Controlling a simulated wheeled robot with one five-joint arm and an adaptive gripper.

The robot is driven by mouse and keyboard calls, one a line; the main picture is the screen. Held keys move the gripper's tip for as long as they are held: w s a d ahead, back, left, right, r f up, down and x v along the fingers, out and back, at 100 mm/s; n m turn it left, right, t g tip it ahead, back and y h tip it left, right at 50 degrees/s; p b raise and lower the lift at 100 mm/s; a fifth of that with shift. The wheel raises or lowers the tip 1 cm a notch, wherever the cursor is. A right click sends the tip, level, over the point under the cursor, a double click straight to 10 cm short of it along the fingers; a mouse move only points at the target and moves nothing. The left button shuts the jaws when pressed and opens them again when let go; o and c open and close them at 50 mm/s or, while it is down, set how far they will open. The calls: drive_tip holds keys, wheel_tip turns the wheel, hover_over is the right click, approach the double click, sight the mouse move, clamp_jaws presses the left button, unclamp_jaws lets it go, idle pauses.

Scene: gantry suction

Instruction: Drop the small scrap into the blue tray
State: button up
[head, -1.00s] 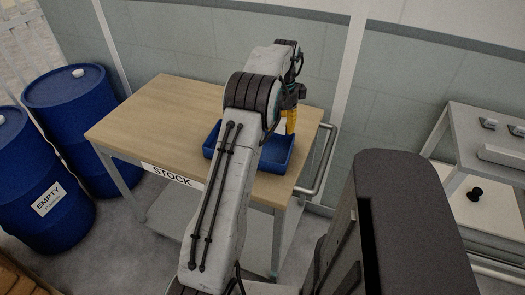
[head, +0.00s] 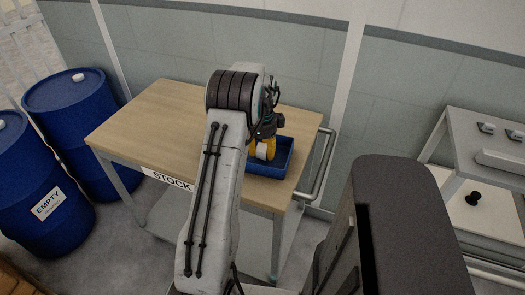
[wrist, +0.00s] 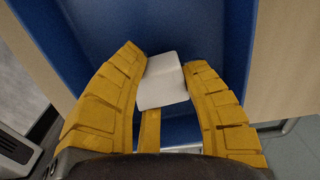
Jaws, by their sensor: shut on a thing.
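The small scrap (wrist: 163,82) is a pale grey-white block held between the yellow fingers of my gripper (wrist: 160,75) in the wrist view. It also shows as a pale patch (head: 262,152) at the fingertips in the head view. My gripper (head: 261,150) is shut on it, over the blue tray (head: 283,167). The tray lies on the wooden table near its right end. Its blue surface (wrist: 190,25) fills the middle of the wrist view. My arm hides the tray's left part in the head view. I cannot tell the height of the scrap above the tray floor.
The wooden table (head: 155,115) is bare to the left of the tray and carries a STOCK label. A metal rail (head: 322,165) runs along its right end. Blue drums (head: 75,105) stand at the left. A grey shelf unit (head: 490,150) stands at the right.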

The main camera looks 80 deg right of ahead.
drive_tip(key=shift+f, duration=0.5)
drive_tip(key=shift+f, duration=0.1)
drive_tip(key=o, duration=1.1)
